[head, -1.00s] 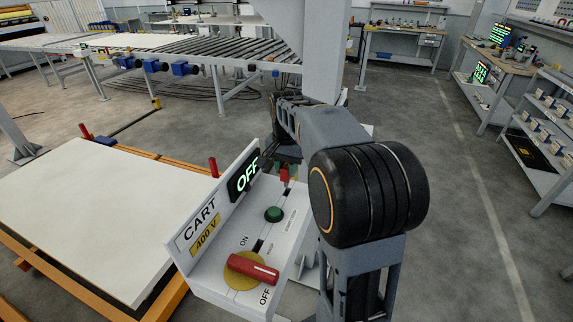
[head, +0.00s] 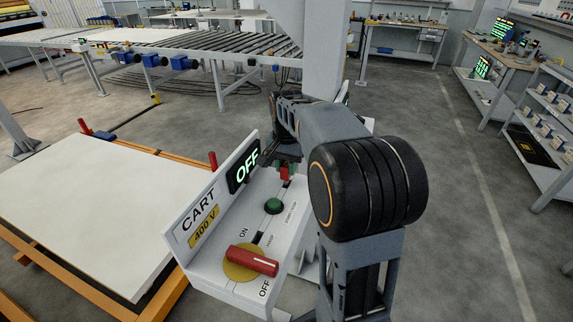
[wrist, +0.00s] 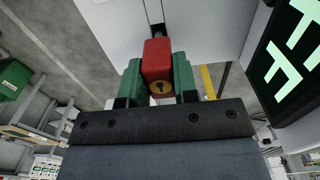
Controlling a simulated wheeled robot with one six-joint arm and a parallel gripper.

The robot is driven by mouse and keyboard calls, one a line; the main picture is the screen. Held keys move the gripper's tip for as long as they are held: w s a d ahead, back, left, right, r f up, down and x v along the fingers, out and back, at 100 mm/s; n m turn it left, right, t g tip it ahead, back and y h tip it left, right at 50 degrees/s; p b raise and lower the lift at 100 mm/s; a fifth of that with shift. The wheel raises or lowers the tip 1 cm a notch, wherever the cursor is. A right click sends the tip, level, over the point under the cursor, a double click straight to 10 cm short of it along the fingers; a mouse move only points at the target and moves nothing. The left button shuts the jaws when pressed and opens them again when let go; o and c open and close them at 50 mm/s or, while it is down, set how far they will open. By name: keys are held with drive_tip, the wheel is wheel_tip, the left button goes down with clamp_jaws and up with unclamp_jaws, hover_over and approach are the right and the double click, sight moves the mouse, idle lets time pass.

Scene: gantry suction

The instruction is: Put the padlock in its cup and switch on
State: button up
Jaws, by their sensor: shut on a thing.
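The red padlock (head: 286,173) is between the green fingers of my gripper (head: 284,163) at the far end of the control box. In the wrist view my gripper (wrist: 158,82) is shut on the padlock (wrist: 158,62), whose keyhole faces the camera and whose thin shackle points up the picture. A dark spot shows just below the padlock in the head view; I cannot tell whether it is the cup or whether they touch. The red rotary switch (head: 255,263) sits on a yellow disc, its handle toward the OFF label. The display (head: 243,164) reads OFF.
The white control box (head: 222,271) carries a green button (head: 273,206) and a dark slot near the switch. A white-topped cart (head: 82,208) on an orange frame stands to the left. A roller conveyor (head: 225,46) crosses behind.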

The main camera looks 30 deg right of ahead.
drive_tip(key=shift+f+b, duration=0.85)
drive_tip(key=shift+f, duration=0.6)
drive_tip(key=o, duration=1.1)
drive_tip(key=shift+c, duration=0.2)
wheel_tip(320, 180, up, 14)
drive_tip(key=shift+f+p, duration=0.1)
drive_tip(key=shift+p, duration=0.6)
drive_tip(key=shift+c, duration=0.2)
